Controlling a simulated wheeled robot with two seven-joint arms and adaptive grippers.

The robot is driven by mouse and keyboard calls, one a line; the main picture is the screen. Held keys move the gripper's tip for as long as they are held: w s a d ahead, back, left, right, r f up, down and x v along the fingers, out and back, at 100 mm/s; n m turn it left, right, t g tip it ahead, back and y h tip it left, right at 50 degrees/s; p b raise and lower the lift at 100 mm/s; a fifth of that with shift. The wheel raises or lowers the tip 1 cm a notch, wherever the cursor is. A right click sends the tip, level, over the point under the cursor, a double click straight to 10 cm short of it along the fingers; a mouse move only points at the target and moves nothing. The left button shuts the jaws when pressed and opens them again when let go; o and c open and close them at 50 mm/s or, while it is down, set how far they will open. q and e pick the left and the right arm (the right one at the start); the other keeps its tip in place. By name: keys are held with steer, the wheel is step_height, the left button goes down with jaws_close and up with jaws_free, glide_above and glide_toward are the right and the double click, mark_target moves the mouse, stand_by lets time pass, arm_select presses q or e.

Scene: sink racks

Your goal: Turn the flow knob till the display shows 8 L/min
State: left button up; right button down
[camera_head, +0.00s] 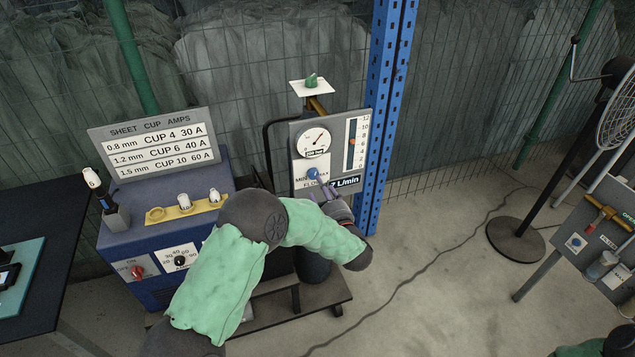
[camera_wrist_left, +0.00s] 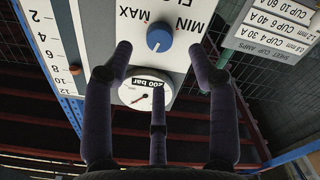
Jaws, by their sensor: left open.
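The blue flow knob (camera_head: 313,173) sits low on the white gauge panel (camera_head: 300,178), between MIN and MAX labels. It also shows in the left wrist view (camera_wrist_left: 159,37), where the panel is upside down. The display (camera_head: 346,182) beside it seems to read 7 L/min; its left end is close to my gripper and partly hidden. My left gripper (camera_wrist_left: 160,55) is open, its fingers spread around the knob's position with visible gaps and nothing between them. In the head view the left gripper (camera_head: 326,190) is just below the knob. My right gripper is out of view.
Above the knob is a round pressure gauge (camera_head: 314,141); right of it is a vertical 0–12 scale (camera_head: 355,140). A blue post (camera_head: 388,110) stands close to the panel's right. A blue welding box (camera_head: 160,215) with a cup-amps sign (camera_head: 152,140) stands left.

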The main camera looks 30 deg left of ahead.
arm_select(q)
steer(key=v, duration=0.6)
steer(key=shift+w+f, duration=0.1)
steer(key=shift+f, duration=0.05)
steer(key=s+d+f+m+g+h, duration=0.1)
steer(key=d+f+m+h, duration=0.35)
steer(key=f, duration=0.65)
steer(key=s+d+f+m+h, duration=0.1)
steer(key=d+f+m+h, duration=0.4)
steer(key=f, duration=0.5)
steer(key=s+d+f+m+g+h, duration=0.2)
steer(key=s+d+f+g, duration=0.1)
steer(key=s, duration=0.5)
steer(key=s+d+f+m+g+h, duration=0.2)
steer(key=s+d+f+g+h, duration=0.1)
steer(key=s+f, duration=0.3)
steer(key=s+d+f+m+g+h, duration=0.2)
steer(key=s+d+f+g+h, duration=0.1)
steer(key=s, duration=0.7)
steer(key=shift+s+d+f+g, duration=0.35)
steer(key=shift+d+f+g, duration=0.25)
steer(key=shift+f, duration=0.05)
steer(key=shift+w, duration=0.1)
